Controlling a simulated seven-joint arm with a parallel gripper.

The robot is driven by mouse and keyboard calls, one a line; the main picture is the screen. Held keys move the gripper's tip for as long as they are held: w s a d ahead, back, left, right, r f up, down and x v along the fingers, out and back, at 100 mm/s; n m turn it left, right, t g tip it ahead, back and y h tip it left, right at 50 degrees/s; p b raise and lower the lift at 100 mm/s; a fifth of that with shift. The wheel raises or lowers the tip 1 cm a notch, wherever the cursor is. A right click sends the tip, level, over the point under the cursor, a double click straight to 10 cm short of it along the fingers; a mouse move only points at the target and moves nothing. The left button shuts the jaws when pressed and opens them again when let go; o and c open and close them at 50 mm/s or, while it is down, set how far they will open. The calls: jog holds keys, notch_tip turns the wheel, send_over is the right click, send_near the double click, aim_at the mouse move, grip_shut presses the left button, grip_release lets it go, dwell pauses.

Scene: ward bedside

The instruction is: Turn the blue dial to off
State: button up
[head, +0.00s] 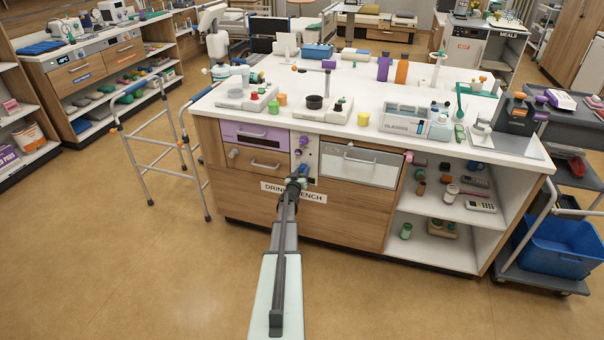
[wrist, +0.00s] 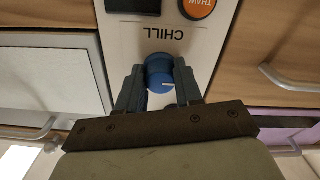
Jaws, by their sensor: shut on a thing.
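The blue dial (wrist: 159,72) sits on a white panel strip, beside the word CHILL, in the wrist view. A pale mark shows on its face. My gripper (wrist: 159,80) has one finger on each side of the dial and is shut on it. In the head view my gripper (head: 298,181) is at the low end of the narrow white control panel (head: 309,152) on the bench front. The dial is small and largely hidden there by my gripper. I cannot read an off mark in either view.
An orange THAW button (wrist: 197,7) is on the same strip. Purple (head: 254,133) and wooden drawers are left of the panel, a grey-fronted compartment (head: 360,165) right. The bench top (head: 370,133) holds many items. A walking frame (head: 163,143) stands left; floor in front is clear.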

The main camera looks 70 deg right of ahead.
dwell(0.3)
jog(key=o, duration=1)
jog(key=shift+o, duration=0.2)
jog(key=shift+a, duration=0.15)
jog(key=a, duration=1.3)
jog(key=shift+a, duration=0.25)
